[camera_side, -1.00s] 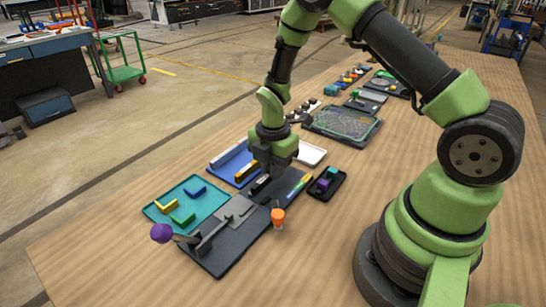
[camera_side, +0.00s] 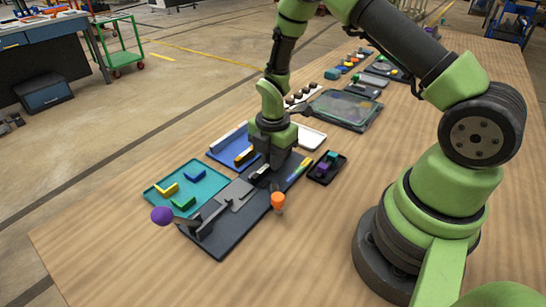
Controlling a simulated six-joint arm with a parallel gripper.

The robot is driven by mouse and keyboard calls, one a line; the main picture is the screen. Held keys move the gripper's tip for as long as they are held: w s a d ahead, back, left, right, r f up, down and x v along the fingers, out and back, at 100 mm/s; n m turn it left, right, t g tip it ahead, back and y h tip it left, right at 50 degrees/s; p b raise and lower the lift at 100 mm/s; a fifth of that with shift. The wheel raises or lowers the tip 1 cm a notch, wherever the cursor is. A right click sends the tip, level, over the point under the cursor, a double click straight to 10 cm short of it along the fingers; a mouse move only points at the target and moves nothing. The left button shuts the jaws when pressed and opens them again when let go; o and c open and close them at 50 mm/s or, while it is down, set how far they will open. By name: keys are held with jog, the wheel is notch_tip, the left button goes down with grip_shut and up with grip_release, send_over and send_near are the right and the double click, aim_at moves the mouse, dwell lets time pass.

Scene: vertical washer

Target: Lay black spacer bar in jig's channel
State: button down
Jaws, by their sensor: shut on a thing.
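The dark jig (camera_side: 219,241) lies on the table, with a grey plate (camera_side: 236,194) on it and a purple-knobbed lever (camera_side: 162,215) at its near left end. My gripper (camera_side: 262,173) is low over the jig's far half, pointing down, just beyond the grey plate. It is shut on the black spacer bar, which is dark against the jig and mostly hidden by the fingers. I cannot tell whether the bar touches the channel. The channel itself is largely hidden beneath the gripper.
A blue tray (camera_side: 219,153) with long bars lies behind the jig. A teal tray (camera_side: 158,200) with coloured angle pieces is at left. An orange knob (camera_side: 278,201) stands at the jig's right edge, and a small black tray (camera_side: 313,177) holds blocks. The front table is clear.

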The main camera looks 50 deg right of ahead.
jog(key=shift+f, duration=0.3)
dwell(0.7)
jog(key=c, duration=0.7)
grip_release()
jog(key=shift+r, duration=0.1)
jog(key=shift+r, duration=3.45)
jog(key=s+a+r+m+t, duration=0.2)
jog(key=s+r+m, duration=0.1)
jog(key=r+m, duration=0.3)
jog(key=s+a+r+m+t+y, duration=0.1)
jog(key=s+r+m, duration=0.25)
jog(key=r, duration=0.35)
jog(key=s+a+r+m+t, duration=0.2)
jog(key=r+m, duration=0.3)
jog(key=r, duration=0.2)
jog(key=s+a+r+m+t+y, duration=0.1)
jog(key=s+a+r+m+t, duration=0.1)
jog(key=s+m, duration=0.5)
jog(key=shift+s+r, duration=0.4)
jog(key=shift+s, duration=0.25)
